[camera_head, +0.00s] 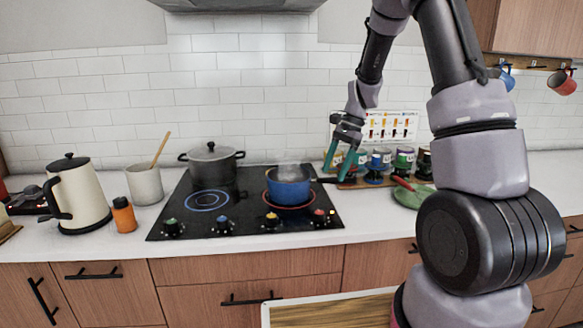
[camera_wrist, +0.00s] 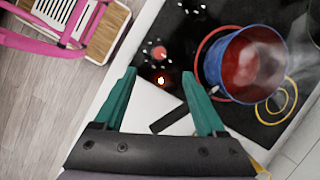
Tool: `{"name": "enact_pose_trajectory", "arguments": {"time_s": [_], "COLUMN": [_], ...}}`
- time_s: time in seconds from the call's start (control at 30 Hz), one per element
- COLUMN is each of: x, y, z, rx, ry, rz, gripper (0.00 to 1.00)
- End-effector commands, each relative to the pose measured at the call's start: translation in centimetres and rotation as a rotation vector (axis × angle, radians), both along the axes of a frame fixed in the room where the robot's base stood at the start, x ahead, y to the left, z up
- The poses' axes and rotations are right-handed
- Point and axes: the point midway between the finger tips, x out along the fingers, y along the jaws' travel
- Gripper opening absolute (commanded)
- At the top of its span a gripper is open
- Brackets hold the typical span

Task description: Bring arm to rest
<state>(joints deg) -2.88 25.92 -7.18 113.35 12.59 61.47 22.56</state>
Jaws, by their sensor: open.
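My gripper (camera_head: 346,162) hangs from my raised arm over the counter, just right of the stove in the head view. Its teal fingers point down and stand apart. In the wrist view my gripper (camera_wrist: 163,95) is open, with nothing between the fingertips. A blue pot (camera_head: 288,187) with red contents steams on a red-lit ring of the black stove (camera_head: 237,232), left of my gripper. In the wrist view the blue pot (camera_wrist: 216,62) is right of the fingers, apart from them.
A spice rack (camera_head: 375,179) with several jars stands close right of my gripper. A green dish (camera_head: 412,196) lies partly behind my arm. A lidded grey pot (camera_head: 211,168) sits at the back of the stove. A kettle (camera_head: 83,200) and an orange bottle (camera_head: 123,215) stand at left.

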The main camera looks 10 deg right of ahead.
Motion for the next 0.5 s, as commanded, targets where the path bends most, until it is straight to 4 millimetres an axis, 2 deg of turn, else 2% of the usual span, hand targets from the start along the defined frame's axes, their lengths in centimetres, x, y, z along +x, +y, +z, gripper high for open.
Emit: {"name": "enact_pose_trajectory", "arguments": {"time_s": [0.03,0.2,0.3,0.5], "x": [-0.5,-3.7,-6.1,-11.4], "y": [0.0,-0.1,-0.2,-0.5], "z": [2.3,9.3,12.8,18.4], "rx": [-0.001,-0.022,-0.043,-0.109], "ry": [-0.048,-0.213,-0.311,-0.501], "rz": [0.023,0.134,0.201,0.334], "gripper": [0.73,0.73,0.73,0.73]}}
